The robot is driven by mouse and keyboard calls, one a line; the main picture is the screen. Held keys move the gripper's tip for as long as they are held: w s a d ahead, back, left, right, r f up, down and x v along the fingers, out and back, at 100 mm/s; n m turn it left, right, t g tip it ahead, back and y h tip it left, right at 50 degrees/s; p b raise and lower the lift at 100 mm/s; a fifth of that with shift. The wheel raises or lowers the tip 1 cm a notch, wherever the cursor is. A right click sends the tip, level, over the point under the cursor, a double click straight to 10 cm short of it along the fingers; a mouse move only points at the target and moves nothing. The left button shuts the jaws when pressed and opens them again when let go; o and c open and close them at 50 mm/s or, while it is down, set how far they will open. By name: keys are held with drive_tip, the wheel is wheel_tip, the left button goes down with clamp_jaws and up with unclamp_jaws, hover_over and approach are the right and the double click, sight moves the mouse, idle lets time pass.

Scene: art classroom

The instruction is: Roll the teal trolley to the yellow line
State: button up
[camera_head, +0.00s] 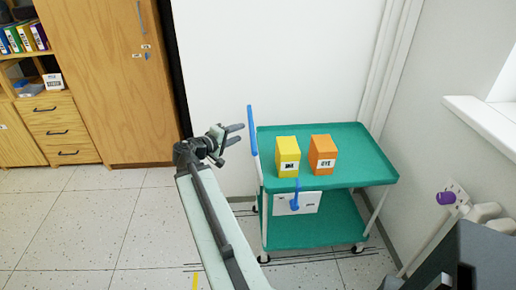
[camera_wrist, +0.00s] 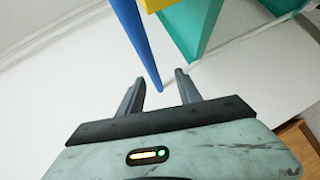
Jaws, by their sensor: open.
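The teal trolley (camera_head: 355,170) stands against the white wall, with an upper and a lower shelf. A yellow box (camera_head: 288,153) and an orange box (camera_head: 322,154) stand on its upper shelf. A blue handle bar (camera_head: 252,131) rises at its left end. My gripper (camera_head: 238,133) is open and empty, just left of the bar. In the wrist view, the bar (camera_wrist: 135,38) ends between my fingertips (camera_wrist: 159,77) in the picture; I cannot tell the depth. A short piece of yellow line (camera_head: 195,282) shows on the floor at the bottom, partly hidden by my arm.
A white plate with a blue lever (camera_head: 295,198) is on the trolley's front side. A wooden cabinet (camera_head: 105,80) and drawers (camera_head: 58,130) stand at the left. A window sill (camera_head: 485,125) juts out at the right. The tiled floor (camera_head: 90,220) at the left is clear.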

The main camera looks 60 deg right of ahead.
drive_tip(key=s+d+h+b, duration=0.1)
drive_tip(key=s+d, duration=0.1)
drive_tip(key=d, duration=0.7)
drive_tip(key=shift+s+d+f, duration=0.35)
drive_tip(key=shift+s, duration=0.05)
clamp_jaws()
idle(1.0)
drive_tip(key=shift+w, duration=0.1)
